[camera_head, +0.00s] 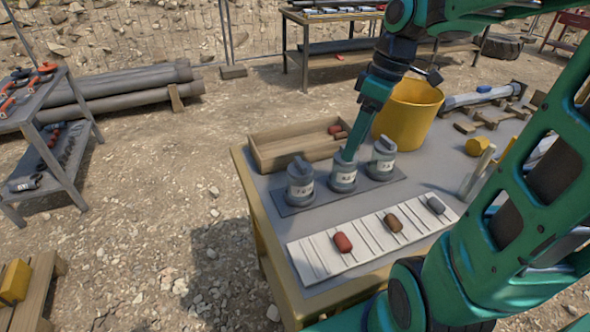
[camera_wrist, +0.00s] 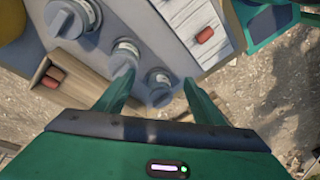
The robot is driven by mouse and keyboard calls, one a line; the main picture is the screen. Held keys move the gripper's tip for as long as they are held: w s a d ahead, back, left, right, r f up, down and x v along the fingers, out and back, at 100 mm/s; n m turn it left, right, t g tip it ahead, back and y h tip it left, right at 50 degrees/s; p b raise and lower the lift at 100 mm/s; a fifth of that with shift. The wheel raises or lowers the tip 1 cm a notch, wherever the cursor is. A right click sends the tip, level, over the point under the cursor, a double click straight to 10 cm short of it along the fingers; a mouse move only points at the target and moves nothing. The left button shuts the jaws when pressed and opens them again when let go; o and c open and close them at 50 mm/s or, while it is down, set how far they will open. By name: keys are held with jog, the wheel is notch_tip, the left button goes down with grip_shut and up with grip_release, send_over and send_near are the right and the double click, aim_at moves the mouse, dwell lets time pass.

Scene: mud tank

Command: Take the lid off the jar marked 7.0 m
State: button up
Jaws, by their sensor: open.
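Three grey jars with pale labels stand in a row on a dark strip on the table. The left jar (camera_head: 300,184) has a label that seems to begin with 7, though the print is small. The middle jar (camera_head: 342,177) and right jar (camera_head: 382,160) stand beside it. Each has a grey lid with a raised grip. My gripper (camera_head: 348,153) points down, over or behind the middle jar. In the wrist view, my open fingers (camera_wrist: 158,77) appear on either side of the left jar (camera_wrist: 160,90), with nothing held. Height above it is unclear.
A wooden tray (camera_head: 262,152) with red blocks lies behind the jars. A yellow bucket (camera_head: 410,112) stands at back right. A white marked board (camera_head: 320,255) with several small blocks lies in front. My arm hides the table's right side.

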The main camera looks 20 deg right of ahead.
aim_at(301, 161)
jog(key=w+a+r+n+y, duration=0.2)
jog(key=w+a+n, duration=0.4)
jog(key=n, duration=0.4)
jog(key=shift+g, duration=0.3)
jog(key=x, duration=0.6)
jog(key=w+x, duration=0.1)
jog(key=x, duration=0.2)
jog(key=shift+f, duration=0.45)
jog(key=c, duration=0.9)
